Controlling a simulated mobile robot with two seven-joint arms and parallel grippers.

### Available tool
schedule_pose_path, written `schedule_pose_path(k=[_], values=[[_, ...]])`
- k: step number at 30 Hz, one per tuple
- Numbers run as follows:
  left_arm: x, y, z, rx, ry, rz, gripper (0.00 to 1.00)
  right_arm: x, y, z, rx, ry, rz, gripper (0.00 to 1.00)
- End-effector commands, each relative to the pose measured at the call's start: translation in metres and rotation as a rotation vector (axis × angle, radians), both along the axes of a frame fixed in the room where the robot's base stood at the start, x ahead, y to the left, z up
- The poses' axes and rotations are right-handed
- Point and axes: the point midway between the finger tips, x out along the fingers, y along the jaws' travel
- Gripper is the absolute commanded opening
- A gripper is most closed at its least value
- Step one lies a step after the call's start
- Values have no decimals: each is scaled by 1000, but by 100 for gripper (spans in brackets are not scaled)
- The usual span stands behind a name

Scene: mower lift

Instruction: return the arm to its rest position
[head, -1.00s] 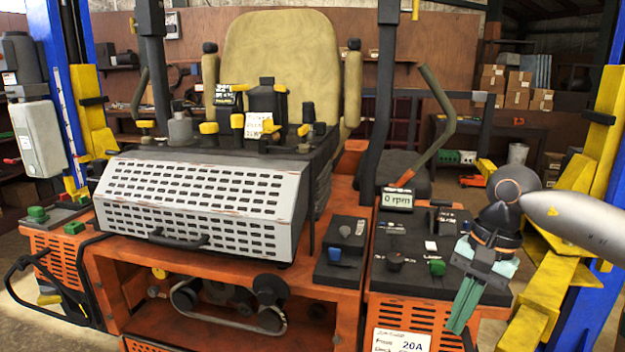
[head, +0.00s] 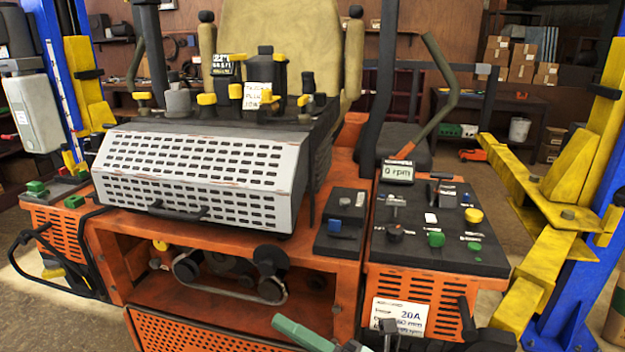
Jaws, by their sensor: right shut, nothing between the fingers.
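My right gripper (head: 302,334) shows at the bottom edge, in front of the orange mower's lower front. Its green fingers are shut and empty and point up to the left; part of it and most of my right arm are cut off by the frame. It is apart from the right control panel (head: 410,262), which carries a yellow button (head: 473,215), green buttons and switches. My left gripper is out of view.
The orange mower (head: 334,290) has a perforated white cover (head: 195,180) with a black handle, and a tan seat (head: 280,50). A yellow and blue lift post (head: 590,190) stands at the right, another (head: 85,85) at the left. Cardboard boxes (head: 522,62) sit behind.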

Motion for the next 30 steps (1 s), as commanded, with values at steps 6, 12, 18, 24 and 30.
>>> schedule_pose_path(k=[6, 12, 18, 24, 30], values=[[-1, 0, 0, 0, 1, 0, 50, 16, -57, -83, 317, 669, -251, 0], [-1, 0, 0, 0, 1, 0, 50, -19, -124, -195, 615, 1253, -515, 0], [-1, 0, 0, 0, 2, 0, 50, -98, -176, -289, 882, 1697, -776, 0], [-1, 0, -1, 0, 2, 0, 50, -150, -199, -326, 1017, 1887, -920, 0], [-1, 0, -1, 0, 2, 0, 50, -159, -202, -331, 1036, 1914, -943, 0]])
